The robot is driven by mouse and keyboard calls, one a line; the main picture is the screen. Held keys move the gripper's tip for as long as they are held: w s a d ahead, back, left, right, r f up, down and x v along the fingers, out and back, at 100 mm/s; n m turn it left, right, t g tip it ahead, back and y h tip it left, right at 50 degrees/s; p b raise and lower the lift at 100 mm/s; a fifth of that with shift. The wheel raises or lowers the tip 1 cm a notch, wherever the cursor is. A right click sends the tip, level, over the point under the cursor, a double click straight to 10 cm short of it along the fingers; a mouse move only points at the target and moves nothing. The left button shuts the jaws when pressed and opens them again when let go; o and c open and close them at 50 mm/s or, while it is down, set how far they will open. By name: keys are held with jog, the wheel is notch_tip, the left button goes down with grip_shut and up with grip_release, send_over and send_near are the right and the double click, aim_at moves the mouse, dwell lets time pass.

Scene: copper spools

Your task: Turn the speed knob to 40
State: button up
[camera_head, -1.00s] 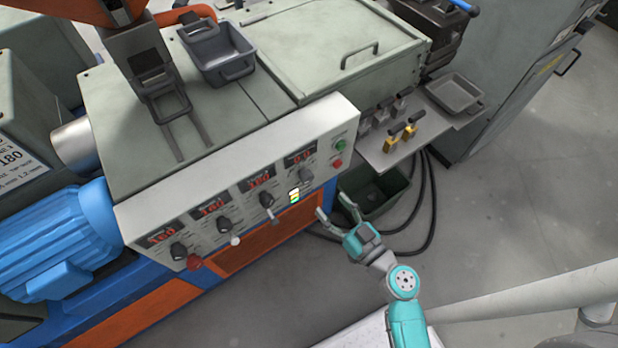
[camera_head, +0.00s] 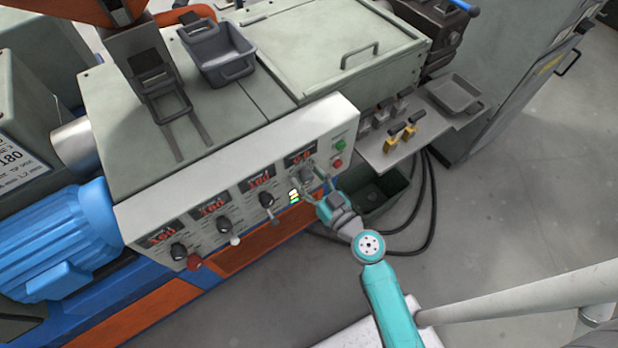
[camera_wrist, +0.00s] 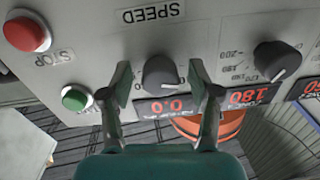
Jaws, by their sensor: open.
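The speed knob (camera_wrist: 160,75) is dark grey and round, under the label SPEED (camera_wrist: 150,13) in the wrist view. A red display (camera_wrist: 165,106) by it reads 0.0. My gripper (camera_wrist: 163,78) is open, with one finger on each side of the knob; I cannot tell whether they touch it. In the head view my gripper (camera_head: 315,180) is at the right end of the control panel (camera_head: 348,118), and the speed knob (camera_head: 306,174) is partly hidden by the fingers.
Beside the speed knob are a red STOP button (camera_wrist: 27,34), a green button (camera_wrist: 76,98) and another knob (camera_wrist: 276,60) with a display reading 180. More knobs line the panel to the left. A dark green bin (camera_head: 385,192) stands below the panel's right end.

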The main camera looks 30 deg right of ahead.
jog(key=shift+c, duration=0.3)
jog(key=c, duration=1.1)
jog(key=shift+m, duration=0.3)
jog(key=m, duration=1.1)
jog(key=shift+m+t, duration=0.3)
jog(key=shift+m, duration=0.1)
jog(key=m, duration=0.6)
jog(key=shift+h, duration=0.4)
jog(key=m, duration=0.6)
